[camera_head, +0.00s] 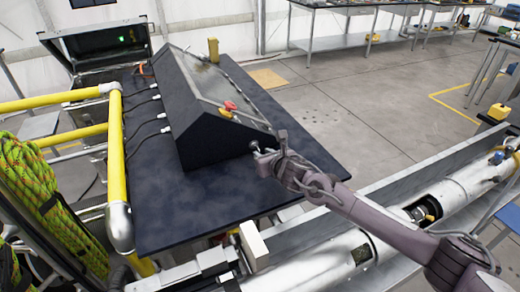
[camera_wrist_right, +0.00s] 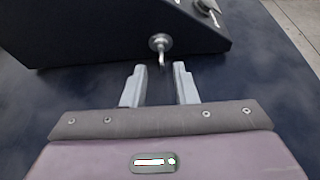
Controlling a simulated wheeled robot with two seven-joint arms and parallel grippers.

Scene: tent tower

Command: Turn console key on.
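The black sloped console (camera_head: 215,130) stands on a dark table. Its key (camera_wrist_right: 160,45) is a small silver piece in a round metal collar on the console's near end face. In the wrist view the key's grip points down toward my fingers. My right gripper (camera_wrist_right: 159,84) is open, with nothing between its two grey fingers. The key lies just ahead of the gap, apart from the fingertips. In the head view my right gripper (camera_head: 263,157) is beside the console's near right corner, and it partly hides the key area. My left gripper is not in view.
A red knob (camera_head: 230,106) sits on the console's top panel. The dark tabletop (camera_head: 180,210) is clear in front of the console. Yellow rails (camera_head: 116,150) and a green rope coil (camera_head: 35,190) are at left. A white pipe assembly (camera_head: 330,255) lies at the near right.

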